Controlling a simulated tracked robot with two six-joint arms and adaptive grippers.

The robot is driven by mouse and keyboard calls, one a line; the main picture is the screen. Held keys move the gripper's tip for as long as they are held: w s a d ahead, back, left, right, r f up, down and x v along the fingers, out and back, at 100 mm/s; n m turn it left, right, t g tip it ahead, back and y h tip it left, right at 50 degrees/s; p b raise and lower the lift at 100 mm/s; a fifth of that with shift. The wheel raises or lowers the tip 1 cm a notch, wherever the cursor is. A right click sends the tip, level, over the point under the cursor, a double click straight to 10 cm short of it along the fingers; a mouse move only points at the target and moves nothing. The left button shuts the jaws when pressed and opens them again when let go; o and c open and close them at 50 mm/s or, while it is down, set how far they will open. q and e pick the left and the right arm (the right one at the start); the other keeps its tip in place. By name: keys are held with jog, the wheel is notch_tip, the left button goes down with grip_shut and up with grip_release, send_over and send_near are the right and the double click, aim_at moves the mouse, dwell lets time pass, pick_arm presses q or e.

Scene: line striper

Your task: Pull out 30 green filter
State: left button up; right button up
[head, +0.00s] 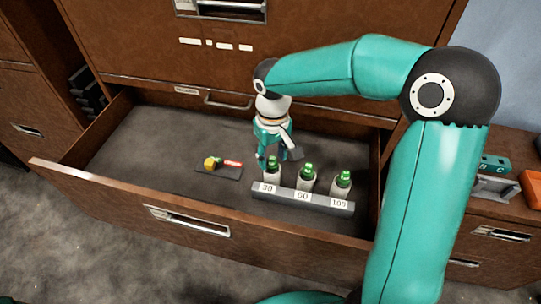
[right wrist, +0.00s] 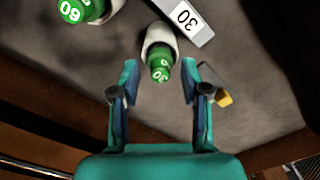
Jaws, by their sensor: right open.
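The green filter marked 30 (head: 272,163) stands in a pale holder behind the "30" label at the left end of a grey rack (head: 300,200) in the open drawer. My right gripper (head: 277,160) is at that filter, reaching down from above. In the right wrist view the 30 filter (right wrist: 160,68) lies between the fingertips of my open right gripper (right wrist: 160,80), with gaps on both sides. The green filters marked 60 (head: 308,171) and 100 (head: 343,177) stand in their own holders to the right. My left gripper is not in view.
A small dark plate (head: 219,171) with a yellow knob and a red label lies left of the rack. The drawer's front wall (head: 180,207) and right side bound the space. The drawer's left part is clear.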

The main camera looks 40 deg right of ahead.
grip_shut()
jog(key=shift+r+p, duration=0.55)
jog(key=shift+r, duration=0.15)
dwell(0.3)
notch_tip(320, 180, up, 9)
jog(key=p, duration=0.6)
jog(key=shift+f+p, duration=0.2)
jog(key=shift+p, duration=0.15)
dwell(0.6)
